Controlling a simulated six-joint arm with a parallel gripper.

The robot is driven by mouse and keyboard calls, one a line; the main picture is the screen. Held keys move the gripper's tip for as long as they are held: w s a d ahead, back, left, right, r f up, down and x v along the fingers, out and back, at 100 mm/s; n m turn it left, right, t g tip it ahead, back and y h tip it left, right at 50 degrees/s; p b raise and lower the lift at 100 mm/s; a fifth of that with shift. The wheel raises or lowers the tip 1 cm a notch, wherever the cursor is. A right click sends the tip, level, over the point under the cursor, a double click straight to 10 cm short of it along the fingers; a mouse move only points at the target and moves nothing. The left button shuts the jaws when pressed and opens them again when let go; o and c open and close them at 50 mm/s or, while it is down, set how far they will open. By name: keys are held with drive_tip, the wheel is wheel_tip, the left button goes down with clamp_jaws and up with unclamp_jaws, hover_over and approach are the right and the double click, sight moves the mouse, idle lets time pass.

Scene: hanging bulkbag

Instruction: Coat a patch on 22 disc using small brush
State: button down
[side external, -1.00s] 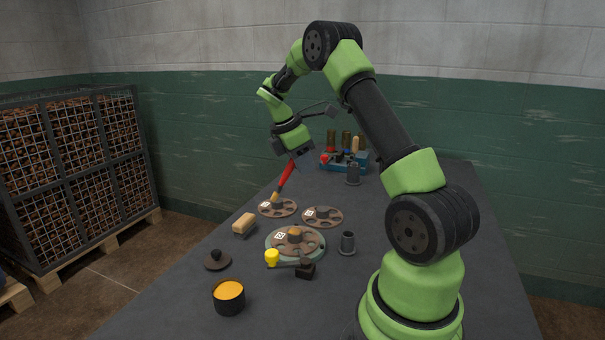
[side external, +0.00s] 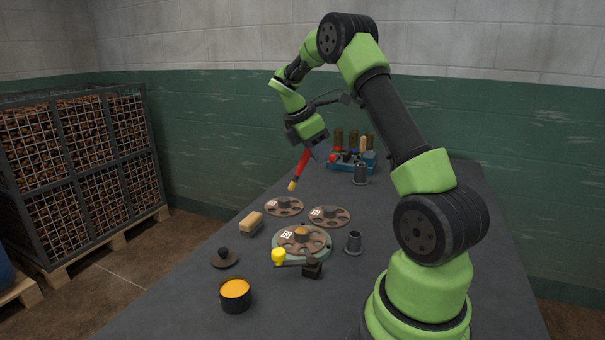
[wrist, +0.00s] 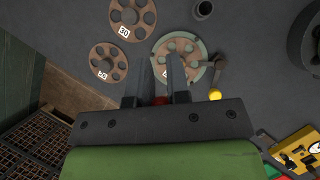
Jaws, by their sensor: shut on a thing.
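My gripper (side external: 312,150) is shut on the red-handled small brush (side external: 299,171), which hangs tilted with its tan tip lowest, above and apart from the discs. In the wrist view the fingers (wrist: 162,80) show a bit of red handle between them. Three brown discs with holes and white number labels lie on the table: a left one (side external: 273,208), a right one (side external: 342,218) and a front one (side external: 318,247) on a pale green round base. The front disc's hub looks ochre. I cannot surely read which label is 22. A black pot of orange coating (side external: 235,289) stands at the front.
A wood-topped block (side external: 251,220), a dark knobbed lid (side external: 225,259), a yellow-knobbed lever (side external: 279,256) and a grey cylinder (side external: 353,243) surround the discs. A blue rack (side external: 367,161) and another cylinder (side external: 361,174) stand behind. The table's right side is fairly clear.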

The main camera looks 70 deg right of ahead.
drive_tip(key=shift+s+d+f+m+g+h, duration=0.15)
drive_tip(key=shift+s+d+f+h, duration=0.1)
drive_tip(key=shift+s+d+f, duration=0.3)
drive_tip(key=shift+s+d+f+m+g+h, duration=0.15)
drive_tip(key=shift+s+d+f+h, duration=0.2)
drive_tip(key=shift+f, duration=0.3)
